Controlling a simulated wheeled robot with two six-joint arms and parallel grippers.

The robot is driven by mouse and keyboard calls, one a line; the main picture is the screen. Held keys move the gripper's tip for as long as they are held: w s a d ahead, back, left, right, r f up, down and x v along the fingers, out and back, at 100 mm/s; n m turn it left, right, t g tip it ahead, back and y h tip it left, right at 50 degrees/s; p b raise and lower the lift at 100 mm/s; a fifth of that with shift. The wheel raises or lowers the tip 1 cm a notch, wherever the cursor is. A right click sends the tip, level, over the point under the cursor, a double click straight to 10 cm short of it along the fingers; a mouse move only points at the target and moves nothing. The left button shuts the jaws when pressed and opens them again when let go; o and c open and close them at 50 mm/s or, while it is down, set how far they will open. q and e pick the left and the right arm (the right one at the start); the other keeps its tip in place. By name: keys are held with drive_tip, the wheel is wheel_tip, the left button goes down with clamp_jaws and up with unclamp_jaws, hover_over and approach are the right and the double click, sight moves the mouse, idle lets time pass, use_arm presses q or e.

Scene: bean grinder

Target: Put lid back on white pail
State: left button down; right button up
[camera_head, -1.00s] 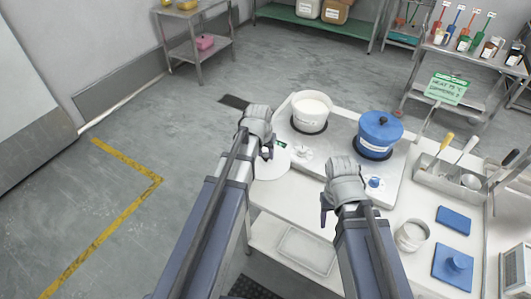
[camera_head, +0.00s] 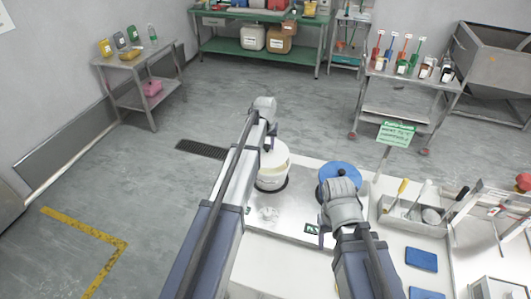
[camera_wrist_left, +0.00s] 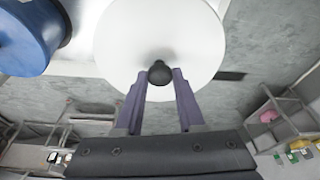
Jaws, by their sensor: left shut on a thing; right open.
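The white pail (camera_head: 270,183) stands on the steel plate at the table's far left. My left gripper (camera_head: 270,133) is above it, shut on the black knob (camera_wrist_left: 160,72) of the round white lid (camera_wrist_left: 160,30). In the head view, the lid (camera_head: 278,152) appears over the pail's mouth, partly hidden by my left arm. I cannot tell whether it touches the rim. In the left wrist view, the lid hides most of the pail. My right gripper (camera_head: 323,228) is open and empty, low in front of the blue pot.
A lidded blue pot (camera_head: 340,172) stands right of the pail; it also shows in the left wrist view (camera_wrist_left: 25,35). A utensil tray (camera_head: 412,218), a blue pad (camera_head: 421,259) and a green sign (camera_head: 396,134) are further right. Floor left of the table is clear.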

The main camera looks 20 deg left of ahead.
sight(270, 150)
use_arm(q)
drive_tip(key=shift+w+d+r, duration=0.2)
drive_tip(key=shift+w+r, duration=0.05)
drive_tip(key=shift+w, duration=0.4)
drive_tip(key=shift+w+d+r, duration=0.15)
drive_tip(key=shift+w+r, duration=0.1)
drive_tip(key=shift+w, duration=0.4)
use_arm(e)
drive_tip(key=shift+w+d+r, duration=0.2)
drive_tip(key=shift+w+r, duration=0.15)
drive_tip(key=shift+r, duration=0.1)
use_arm(q)
drive_tip(key=shift+f, duration=0.1)
use_arm(e)
drive_tip(key=shift+f, duration=0.1)
use_arm(q)
wheel_tip(270, 150, down, 6)
drive_tip(key=b, duration=0.6)
drive_tip(key=shift+f, duration=0.1)
use_arm(e)
wheel_tip(270, 150, down, 6)
use_arm(q)
drive_tip(key=shift+f, duration=0.15)
use_arm(e)
drive_tip(key=shift+f, duration=0.25)
use_arm(q)
unclamp_jaws()
idle(0.6)
use_arm(e)
drive_tip(key=shift+r, duration=0.1)
